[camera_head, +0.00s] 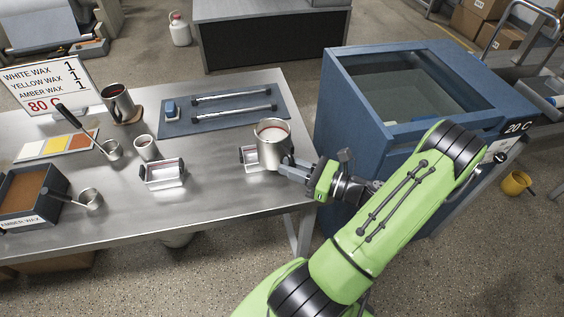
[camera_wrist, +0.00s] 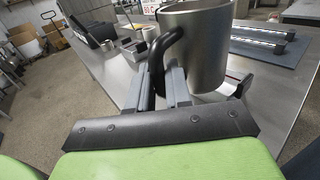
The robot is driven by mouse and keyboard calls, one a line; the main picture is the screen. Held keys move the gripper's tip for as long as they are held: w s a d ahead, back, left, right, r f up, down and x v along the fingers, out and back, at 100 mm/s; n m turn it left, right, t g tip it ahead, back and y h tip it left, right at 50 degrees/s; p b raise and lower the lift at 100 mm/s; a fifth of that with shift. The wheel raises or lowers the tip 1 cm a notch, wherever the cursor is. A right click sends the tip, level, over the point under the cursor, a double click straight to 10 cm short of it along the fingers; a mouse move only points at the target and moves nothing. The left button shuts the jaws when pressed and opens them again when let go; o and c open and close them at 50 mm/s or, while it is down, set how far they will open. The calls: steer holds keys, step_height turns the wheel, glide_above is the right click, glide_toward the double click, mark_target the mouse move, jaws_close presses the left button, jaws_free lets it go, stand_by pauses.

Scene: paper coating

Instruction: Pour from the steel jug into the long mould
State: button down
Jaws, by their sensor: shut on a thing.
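The steel jug (camera_head: 268,155) is upright, with a pale pinkish liquid inside. My gripper (camera_head: 288,168) is shut on its dark handle, which shows in the wrist view (camera_wrist: 158,60) between the jug and my fingers. A small metal mould (camera_head: 246,160) shows just left of the jug, which hides part of it; its edge also shows beyond the jug in the wrist view. A second metal mould (camera_head: 163,184), with a pale inside, sits further left on the table. I cannot tell which is the long one, nor the jug's exact height above the table.
The steel table (camera_head: 215,195) also holds a dark-handled jug (camera_head: 118,104), a small cup (camera_head: 146,149), ladles, an amber wax box (camera_head: 30,192), a sign (camera_head: 50,88) and a blue mat (camera_head: 220,122) with two rods. A blue tank (camera_head: 350,110) stands close on the right.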

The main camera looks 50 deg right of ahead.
steer(key=shift+s+r+m+g+p, duration=0.15)
steer(key=shift+r+g+p, duration=0.1)
steer(key=shift+r+p, duration=0.3)
steer(key=shift+s+r+m+g+p, duration=0.15)
steer(key=shift+r+g+p, duration=0.2)
steer(key=shift+p, duration=0.3)
steer(key=r+p, duration=0.1)
steer(key=p, duration=0.1)
steer(key=g+p, duration=0.1)
steer(key=r+m+p, duration=0.1)
steer(key=p, duration=0.1)
steer(key=shift+s+r+g+h+p, duration=0.25)
steer(key=shift+r+g+h+p, duration=0.05)
steer(key=shift+g+p, duration=0.1)
steer(key=shift+r+p, duration=0.3)
steer(key=shift+p, duration=0.65)
